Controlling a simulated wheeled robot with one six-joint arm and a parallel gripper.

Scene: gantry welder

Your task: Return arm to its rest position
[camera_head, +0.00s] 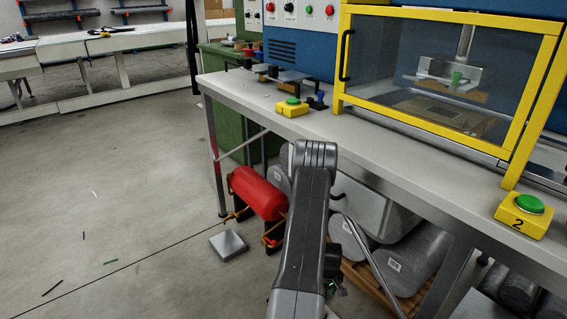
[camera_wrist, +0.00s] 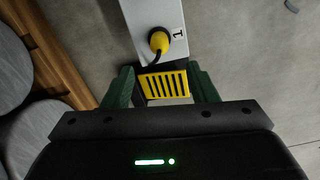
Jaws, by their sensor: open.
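My arm (camera_head: 305,235) rises in the middle of the head view, in front of the workbench. My gripper does not show clearly there. In the wrist view my gripper (camera_wrist: 160,75) is open, with its two green fingers spread apart. A yellow slotted piece (camera_wrist: 163,84) shows between the fingers; no finger is visibly closed on it, and I cannot tell its distance. Beyond it is a light grey box (camera_wrist: 147,18) marked 1, with a yellow and black plug-like part (camera_wrist: 158,41) on it.
The workbench (camera_head: 390,172) carries the yellow-framed welder enclosure (camera_head: 440,75) and yellow button boxes with green buttons (camera_head: 292,107) (camera_head: 523,213). Under it are a red cylinder (camera_head: 260,193) and grey cylinders (camera_head: 415,262). A grey block (camera_head: 228,245) lies on the floor. Open floor (camera_head: 110,190) is at left.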

